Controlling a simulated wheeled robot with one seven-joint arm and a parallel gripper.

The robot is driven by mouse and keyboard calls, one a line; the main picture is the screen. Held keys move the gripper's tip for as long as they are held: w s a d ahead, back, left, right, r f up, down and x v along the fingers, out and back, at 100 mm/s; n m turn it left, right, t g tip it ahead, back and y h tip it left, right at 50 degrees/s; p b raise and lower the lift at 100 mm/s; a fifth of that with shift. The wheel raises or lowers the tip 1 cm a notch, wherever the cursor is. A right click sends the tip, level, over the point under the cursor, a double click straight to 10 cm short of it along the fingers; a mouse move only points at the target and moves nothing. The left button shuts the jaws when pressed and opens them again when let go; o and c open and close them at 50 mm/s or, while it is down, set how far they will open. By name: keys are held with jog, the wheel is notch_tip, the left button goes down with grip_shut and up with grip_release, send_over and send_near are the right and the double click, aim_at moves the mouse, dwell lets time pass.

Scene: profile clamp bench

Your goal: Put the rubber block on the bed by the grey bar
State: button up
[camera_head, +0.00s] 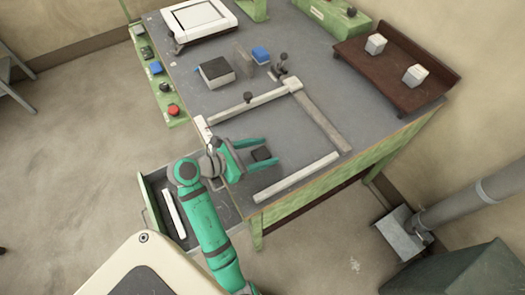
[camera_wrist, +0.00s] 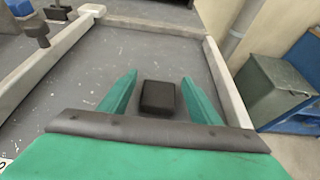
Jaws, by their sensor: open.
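The dark rubber block (camera_head: 262,154) lies on the grey bed (camera_head: 280,130) inside a frame of bars. In the wrist view the block (camera_wrist: 158,97) sits between the spread green fingers, with a gap on each side. My gripper (camera_head: 262,156) is open around it and empty. It also shows in the wrist view (camera_wrist: 158,95). The grey bar (camera_head: 320,118) crosses the far side of the frame, apart from the block; in the wrist view it lies beyond the block (camera_wrist: 150,26).
Pale bars flank the block on the left (camera_head: 255,103) and right (camera_head: 297,177). Clamp knobs (camera_head: 284,57), a black-topped box (camera_head: 216,72) and a blue block (camera_head: 261,54) stand behind. A brown tray (camera_head: 390,75) holds two pale blocks. The bed between block and grey bar is clear.

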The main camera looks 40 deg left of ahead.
jog(key=v, duration=1.2)
jog(key=shift+a, duration=0.1)
